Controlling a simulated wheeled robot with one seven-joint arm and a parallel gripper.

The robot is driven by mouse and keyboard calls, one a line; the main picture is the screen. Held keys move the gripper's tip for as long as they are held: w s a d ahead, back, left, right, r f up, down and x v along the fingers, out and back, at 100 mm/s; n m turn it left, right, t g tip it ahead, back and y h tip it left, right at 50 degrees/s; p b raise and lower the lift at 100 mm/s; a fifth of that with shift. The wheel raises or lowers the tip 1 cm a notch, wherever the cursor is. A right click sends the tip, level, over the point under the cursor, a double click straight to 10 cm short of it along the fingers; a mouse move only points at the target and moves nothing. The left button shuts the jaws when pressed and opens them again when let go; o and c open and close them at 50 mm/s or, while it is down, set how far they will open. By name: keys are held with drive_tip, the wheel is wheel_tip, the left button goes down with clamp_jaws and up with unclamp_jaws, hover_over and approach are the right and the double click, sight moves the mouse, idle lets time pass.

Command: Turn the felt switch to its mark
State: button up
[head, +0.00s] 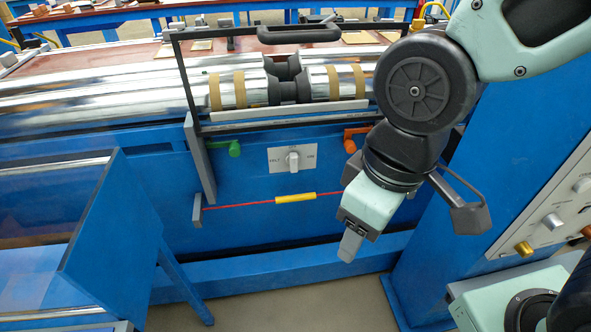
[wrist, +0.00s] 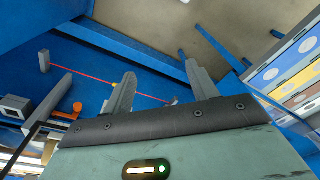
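The felt switch (head: 293,158) is a grey knob on a pale plate on the blue machine front, in the middle of the head view. The plate has small lettering that is too small to read surely, and I cannot make out a separate mark. The knob's grip looks roughly upright. My gripper (head: 350,245) hangs to the right of the switch and lower, apart from it, pointing down. In the wrist view my gripper (wrist: 161,70) has its two fingers spread with nothing between them. I cannot make out the switch in the wrist view.
A green handle (head: 234,149) and an orange handle (head: 356,132) flank the switch. A red cord with a yellow sleeve (head: 295,197) runs below it. A black-framed guard (head: 187,85) stands at upper left. A control panel (head: 550,215) is at right.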

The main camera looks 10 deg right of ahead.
drive_tip(key=o, duration=0.5)
drive_tip(key=w+f+t+b, duration=0.1)
drive_tip(key=w+f+b, duration=0.1)
drive_tip(key=f, duration=0.1)
drive_tip(key=w+f+n+t+y+b, duration=0.1)
drive_tip(key=w+f+b, duration=0.2)
drive_tip(key=w+a+f+n+t+b, duration=0.1)
drive_tip(key=w+f+b, duration=0.1)
drive_tip(key=f+b, duration=0.1)
drive_tip(key=shift+w+f+y, duration=0.25)
drive_tip(key=shift+f+y, duration=0.15)
drive_tip(key=shift+f, duration=0.05)
drive_tip(key=n+t+y+b, duration=0.4)
drive_tip(key=n+t+b, duration=0.85)
drive_tip(key=b, duration=1.95)
approach(296, 166)
drive_tip(key=shift+t, duration=0.45)
drive_tip(key=b+x, duration=0.1)
drive_tip(key=x, duration=0.2)
drive_tip(key=b+x, duration=0.1)
drive_tip(key=x, duration=0.2)
drive_tip(key=b+x, duration=0.1)
drive_tip(key=x, duration=0.2)
drive_tip(key=shift+w+a+f, duration=0.2)
drive_tip(key=shift+w+f, duration=0.1)
drive_tip(key=c, duration=1)
